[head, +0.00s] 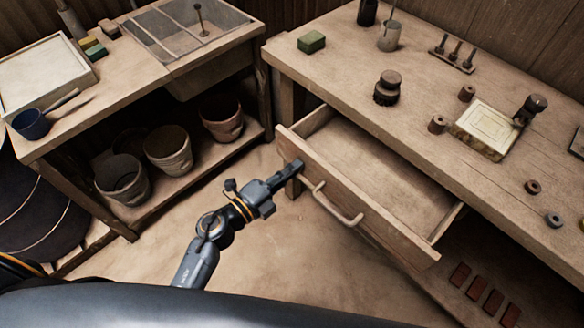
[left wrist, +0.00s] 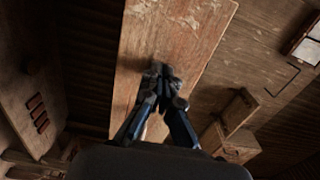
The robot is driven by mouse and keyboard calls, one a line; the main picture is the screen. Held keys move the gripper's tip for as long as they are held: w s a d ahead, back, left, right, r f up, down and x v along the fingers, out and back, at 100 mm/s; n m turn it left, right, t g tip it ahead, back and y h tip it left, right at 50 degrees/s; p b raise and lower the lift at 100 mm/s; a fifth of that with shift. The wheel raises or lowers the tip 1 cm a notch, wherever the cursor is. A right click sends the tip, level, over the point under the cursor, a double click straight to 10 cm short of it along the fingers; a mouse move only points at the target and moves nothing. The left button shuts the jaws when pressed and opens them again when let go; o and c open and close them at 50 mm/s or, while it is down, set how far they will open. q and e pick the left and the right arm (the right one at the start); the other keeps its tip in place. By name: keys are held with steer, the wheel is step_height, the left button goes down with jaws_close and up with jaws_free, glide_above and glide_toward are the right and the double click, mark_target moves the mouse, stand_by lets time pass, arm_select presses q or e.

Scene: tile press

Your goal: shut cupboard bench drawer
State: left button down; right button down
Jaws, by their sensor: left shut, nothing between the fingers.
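The wooden drawer (head: 365,170) of the bench (head: 335,65) is pulled well out and looks empty. Its front panel (head: 390,232) carries a curved handle (head: 338,205). My left gripper (head: 292,168) is shut and empty, with its fingertips by the left end of the drawer front. In the left wrist view the shut fingertips (left wrist: 162,72) lie in front of a wooden panel (left wrist: 180,30), which looks like the drawer front. I cannot tell whether they touch it. My right gripper is not in view.
On the bench top are a green block (head: 311,42), a dark round stack (head: 387,88) and a framed tile (head: 487,127). Red tiles (head: 478,288) lie on the shelf below. A sink bench with pots (head: 168,150) stands at left. The floor between is clear.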

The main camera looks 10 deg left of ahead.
mark_target(336, 141)
arm_select(q)
steer(key=x, duration=1.6)
steer(key=shift+f, duration=0.1)
steer(key=shift+w+r, duration=0.1)
steer(key=shift+r, duration=0.15)
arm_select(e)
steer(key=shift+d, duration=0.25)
arm_select(q)
steer(key=shift+r, duration=0.1)
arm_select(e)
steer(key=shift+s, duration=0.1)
